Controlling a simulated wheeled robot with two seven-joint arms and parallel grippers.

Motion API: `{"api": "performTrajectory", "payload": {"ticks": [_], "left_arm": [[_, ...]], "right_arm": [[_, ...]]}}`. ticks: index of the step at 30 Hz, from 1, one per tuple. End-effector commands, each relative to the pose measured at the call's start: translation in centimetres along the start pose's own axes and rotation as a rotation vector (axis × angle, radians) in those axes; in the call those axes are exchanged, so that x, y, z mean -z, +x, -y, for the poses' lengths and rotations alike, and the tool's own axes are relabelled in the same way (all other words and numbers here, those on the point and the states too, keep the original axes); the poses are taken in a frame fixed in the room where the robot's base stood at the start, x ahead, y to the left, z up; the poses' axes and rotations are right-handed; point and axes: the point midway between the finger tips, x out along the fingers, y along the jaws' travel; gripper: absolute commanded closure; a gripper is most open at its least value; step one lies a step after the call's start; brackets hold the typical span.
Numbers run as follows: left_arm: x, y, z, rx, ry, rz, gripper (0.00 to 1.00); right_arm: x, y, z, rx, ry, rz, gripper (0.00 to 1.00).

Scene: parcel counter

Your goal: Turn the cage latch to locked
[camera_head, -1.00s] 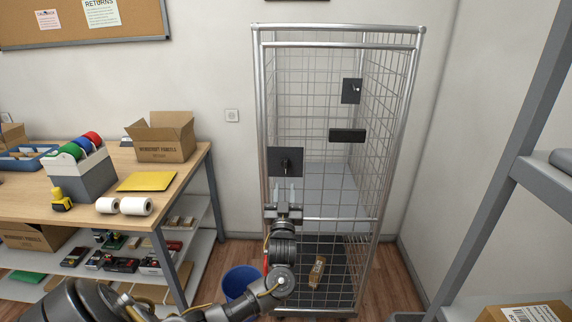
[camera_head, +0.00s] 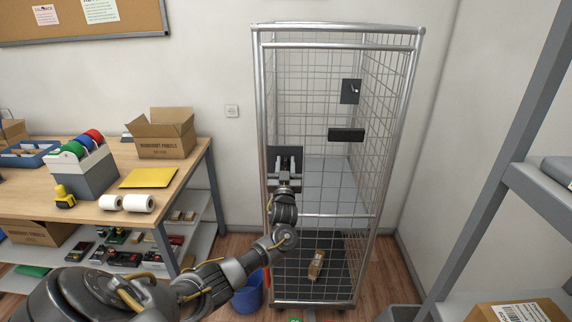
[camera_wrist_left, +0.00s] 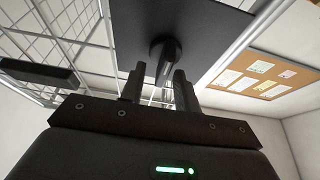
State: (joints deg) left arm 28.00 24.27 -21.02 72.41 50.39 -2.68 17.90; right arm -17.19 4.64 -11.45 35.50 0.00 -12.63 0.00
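The roll cage (camera_head: 320,219) is a tall silver mesh cage against the wall. Its dark latch plate (camera_head: 299,160) is on the left of its front, mostly behind my left gripper (camera_head: 285,168). In the left wrist view the plate (camera_wrist_left: 215,25) fills the top, and the dark latch lever (camera_wrist_left: 163,55) points out between the fingers of my left gripper (camera_wrist_left: 158,88). The fingers are apart, one on each side of the lever, with a visible gap on the left; contact on the right cannot be told. The latch's setting is unclear. My right gripper is out of view.
A second dark plate (camera_head: 351,91) with a small lever and a black bar (camera_head: 346,135) are on the cage. A small parcel (camera_head: 316,265) lies inside, low down. The workbench (camera_head: 88,208) is left, a grey shelf rack (camera_head: 540,190) right, a blue bin (camera_head: 248,294) below my arm.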

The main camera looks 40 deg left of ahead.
Motion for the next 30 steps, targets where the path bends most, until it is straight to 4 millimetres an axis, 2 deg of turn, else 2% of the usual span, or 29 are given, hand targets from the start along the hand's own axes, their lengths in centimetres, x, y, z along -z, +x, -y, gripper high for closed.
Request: {"api": "performTrajectory", "payload": {"ticks": [1, 6, 9, 20, 30], "left_arm": [[0.0, 0.0, 0.0, 0.000, 0.000, 0.000, 0.68], [0.0, 0.0, 0.0, 0.000, 0.000, 0.000, 0.90], [0.0, -0.1, -0.1, -0.001, 0.000, 0.001, 1.00], [-0.4, -0.2, -0.1, 0.011, -0.030, 0.004, 1.00], [-0.8, -0.4, 0.1, 0.095, -0.234, 0.006, 1.00]], "right_arm": [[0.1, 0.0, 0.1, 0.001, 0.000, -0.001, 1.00], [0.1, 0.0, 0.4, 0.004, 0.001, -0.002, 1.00], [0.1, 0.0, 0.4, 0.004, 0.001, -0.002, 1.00], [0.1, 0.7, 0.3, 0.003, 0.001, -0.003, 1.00], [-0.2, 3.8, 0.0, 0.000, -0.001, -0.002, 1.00]]}}
